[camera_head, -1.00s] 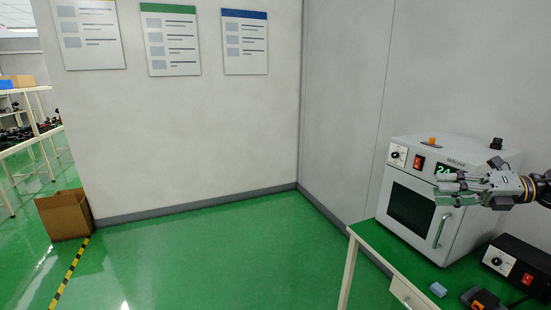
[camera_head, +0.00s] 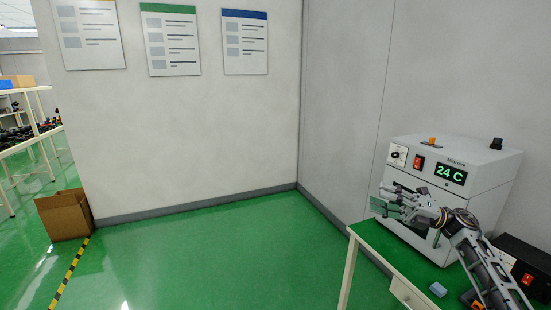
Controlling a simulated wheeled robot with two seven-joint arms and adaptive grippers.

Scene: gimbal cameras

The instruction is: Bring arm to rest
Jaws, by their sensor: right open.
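My right gripper (camera_head: 388,203) is in front of the oven's door at the right, with its arm (camera_head: 485,265) coming up from the lower right. Its fingers point left, are spread open and hold nothing. The white oven (camera_head: 484,181) stands on the green-topped table (camera_head: 380,241) and its display reads 24 C. The gripper and arm hide much of the oven door and its handle. I cannot tell whether the gripper touches the oven. My left gripper is not in view.
A black power box (camera_head: 520,258) sits behind my right arm. An open cardboard box (camera_head: 64,215) stands on the floor at the left. The green floor in the middle is clear.

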